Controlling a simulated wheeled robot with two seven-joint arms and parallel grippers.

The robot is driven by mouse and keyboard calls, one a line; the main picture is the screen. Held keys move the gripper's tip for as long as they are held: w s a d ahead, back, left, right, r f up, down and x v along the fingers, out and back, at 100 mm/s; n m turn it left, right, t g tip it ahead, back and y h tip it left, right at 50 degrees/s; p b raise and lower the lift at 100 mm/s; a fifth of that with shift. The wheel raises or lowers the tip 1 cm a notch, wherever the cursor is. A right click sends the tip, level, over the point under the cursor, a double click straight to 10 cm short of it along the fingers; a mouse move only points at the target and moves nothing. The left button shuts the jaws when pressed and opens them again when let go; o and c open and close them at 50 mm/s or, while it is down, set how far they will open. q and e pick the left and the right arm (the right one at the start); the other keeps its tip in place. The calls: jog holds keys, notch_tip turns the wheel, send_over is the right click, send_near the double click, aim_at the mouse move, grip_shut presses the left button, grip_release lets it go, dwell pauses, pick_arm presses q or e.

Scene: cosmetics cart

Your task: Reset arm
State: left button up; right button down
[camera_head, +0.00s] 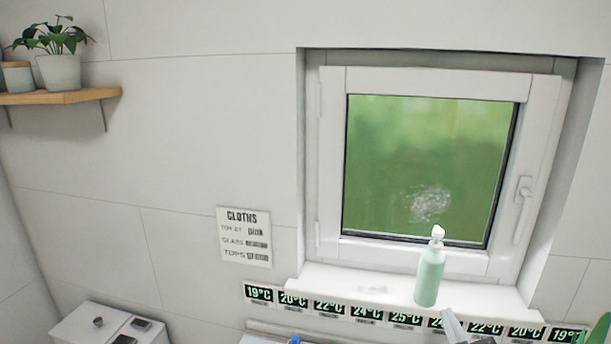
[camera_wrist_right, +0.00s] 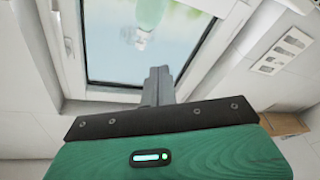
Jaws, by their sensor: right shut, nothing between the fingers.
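My right gripper shows in part at the bottom edge of the head view (camera_head: 452,326), a grey fingertip below and to the right of the pump bottle. In the right wrist view its grey fingers (camera_wrist_right: 158,88) are together and empty, in front of the window. A pale green pump bottle (camera_head: 429,277) with a white top stands upright on the window sill. Part of a pale green shape like this bottle (camera_wrist_right: 152,12) shows at the top of the wrist view. My left gripper is not in view.
The closed window (camera_head: 425,165) has a whitish smear (camera_head: 430,203) on its glass. Below the sill (camera_head: 350,289) runs a row of temperature labels (camera_head: 405,319). A cloths sign (camera_head: 244,237) is on the wall. A shelf (camera_head: 100,95) holds a potted plant (camera_head: 59,72). A white box (camera_head: 85,325) is lower left.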

jog(key=s+d+f+m+g+h, duration=0.1)
jog(key=s+f+m+g, duration=0.15)
jog(key=f, duration=0.35)
jog(key=s+f+m+g+h, duration=0.1)
jog(key=s+f+g, duration=0.2)
jog(key=f, duration=0.2)
jog(key=s+a+f+g+y, duration=0.1)
jog(key=s+a+f+g, duration=0.1)
jog(key=s+f+g, duration=0.55)
jog(key=s+a+f+g+y, duration=0.2)
jog(key=s+a+f+g, duration=0.15)
jog(key=s+f, duration=0.75)
jog(key=s+f+g, duration=0.1)
jog(key=s+f, duration=0.2)
jog(key=f, duration=2.8)
jog(key=s+d+f, duration=0.2)
jog(key=s+f, duration=0.7)
jog(key=s+d+f+g+b, duration=0.1)
jog(key=s+d+f, duration=0.1)
jog(key=s+f, duration=0.7)
jog(key=shift+s+d+h, duration=0.15)
jog(key=shift+s+h, duration=0.05)
jog(key=shift+h, duration=0.1)
